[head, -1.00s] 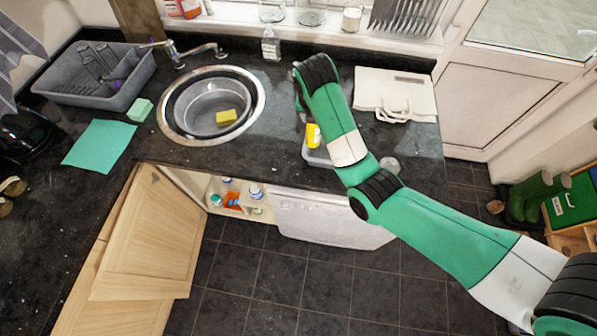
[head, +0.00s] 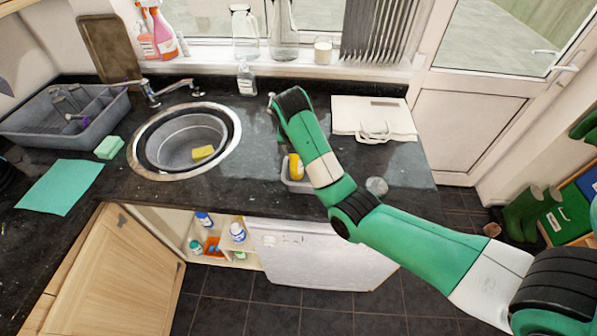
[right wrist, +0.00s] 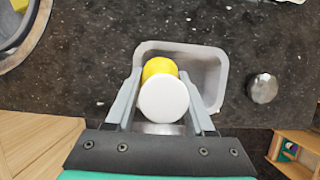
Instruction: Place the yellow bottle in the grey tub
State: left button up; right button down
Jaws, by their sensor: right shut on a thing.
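The yellow bottle (head: 296,167) shows in the head view beside my right forearm, at the grey tub (head: 298,187) near the counter's front edge. My arm hides part of both. In the right wrist view the bottle's round white cap (right wrist: 164,99) faces the camera, with its yellow body (right wrist: 159,67) beyond it. My right gripper (right wrist: 160,80) is shut on the bottle, one finger on each side. The bottle is over the left part of the tub (right wrist: 222,75); I cannot tell whether it touches the bottom. My left gripper is out of view.
A clear round object (head: 377,186) stands right of the tub. The sink (head: 186,137) with a yellow sponge (head: 203,152) is to the left. An open cupboard (head: 216,236) is below the counter.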

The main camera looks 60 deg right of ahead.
aim_at(297, 161)
jog(key=shift+f, duration=0.25)
notch_tip(297, 161, down, 4)
jog(key=shift+r, duration=0.2)
jog(key=shift+f, duration=0.15)
jog(key=shift+c, duration=1.3)
grip_release()
